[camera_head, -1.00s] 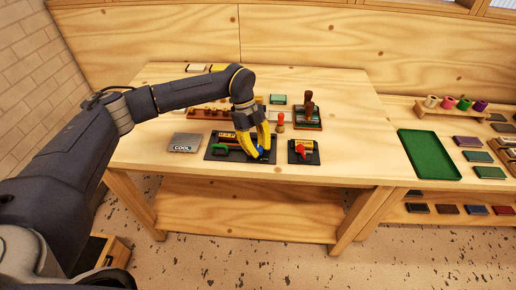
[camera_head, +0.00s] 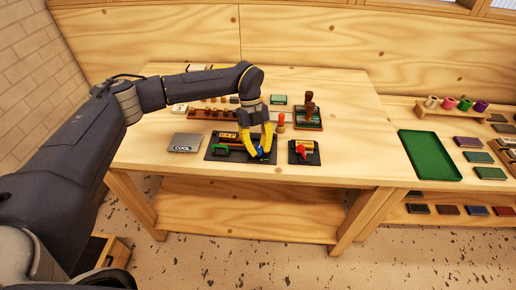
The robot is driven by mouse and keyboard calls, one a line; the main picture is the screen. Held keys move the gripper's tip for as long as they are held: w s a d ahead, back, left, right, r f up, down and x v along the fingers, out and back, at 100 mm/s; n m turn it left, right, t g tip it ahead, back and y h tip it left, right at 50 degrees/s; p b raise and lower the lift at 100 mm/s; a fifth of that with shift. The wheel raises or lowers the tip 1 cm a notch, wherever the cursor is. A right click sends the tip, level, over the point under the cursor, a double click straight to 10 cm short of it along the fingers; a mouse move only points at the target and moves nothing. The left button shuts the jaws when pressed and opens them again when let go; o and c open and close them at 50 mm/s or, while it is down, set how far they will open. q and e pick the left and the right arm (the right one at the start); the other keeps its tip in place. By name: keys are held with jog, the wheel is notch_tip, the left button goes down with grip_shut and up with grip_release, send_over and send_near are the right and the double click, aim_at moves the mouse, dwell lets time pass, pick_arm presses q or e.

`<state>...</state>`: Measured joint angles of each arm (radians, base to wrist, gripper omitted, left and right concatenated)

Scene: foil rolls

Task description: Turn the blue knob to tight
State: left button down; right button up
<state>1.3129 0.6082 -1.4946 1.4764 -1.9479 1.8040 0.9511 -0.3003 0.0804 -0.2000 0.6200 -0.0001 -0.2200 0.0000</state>
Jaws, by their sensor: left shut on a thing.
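The blue knob (camera_head: 260,152) is on the right part of a dark base plate (camera_head: 212,153) near the table's front edge. My left gripper (camera_head: 261,156), with yellow fingers, points down over it and is shut on the knob. The fingers hide part of the knob, and I cannot read any tight mark. A green handle (camera_head: 221,150) sits on the same base, left of the knob. My right gripper is not in view.
A second dark plate with a red knob (camera_head: 302,150) lies just right. A grey COOL plate (camera_head: 186,142) lies left. Wooden stamps (camera_head: 309,108) and a peg rack (camera_head: 208,113) stand behind. A green tray (camera_head: 429,155) is on the right table.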

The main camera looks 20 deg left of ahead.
pick_arm(q)
jog(key=m, duration=0.2)
jog(key=m+g+y, duration=0.1)
jog(key=shift+s+d+m, duration=0.15)
jog(key=shift+d+m, duration=0.05)
jog(key=shift+m, duration=0.2)
jog(key=m+y, duration=0.1)
jog(key=m, duration=0.2)
jog(key=shift+m+y, duration=0.3)
jog(key=shift+y, duration=0.1)
jog(key=m+y, duration=0.1)
jog(key=m, duration=0.2)
jog(key=m+y, duration=0.1)
jog(key=m, duration=0.2)
jog(key=shift+s+f, duration=0.1)
jog(key=m+t+y, duration=0.1)
jog(key=m, duration=0.2)
jog(key=m+t+y, duration=0.1)
jog(key=m, duration=0.2)
jog(key=shift+a+m, duration=0.15)
jog(key=shift+m, duration=0.25)
jog(key=m+t, duration=0.1)
jog(key=m, duration=0.2)
jog(key=m+t, duration=0.1)
jog(key=m, duration=0.2)
jog(key=shift+a+y, duration=0.15)
jog(key=shift+y, duration=0.15)
jog(key=shift+t, duration=0.3)
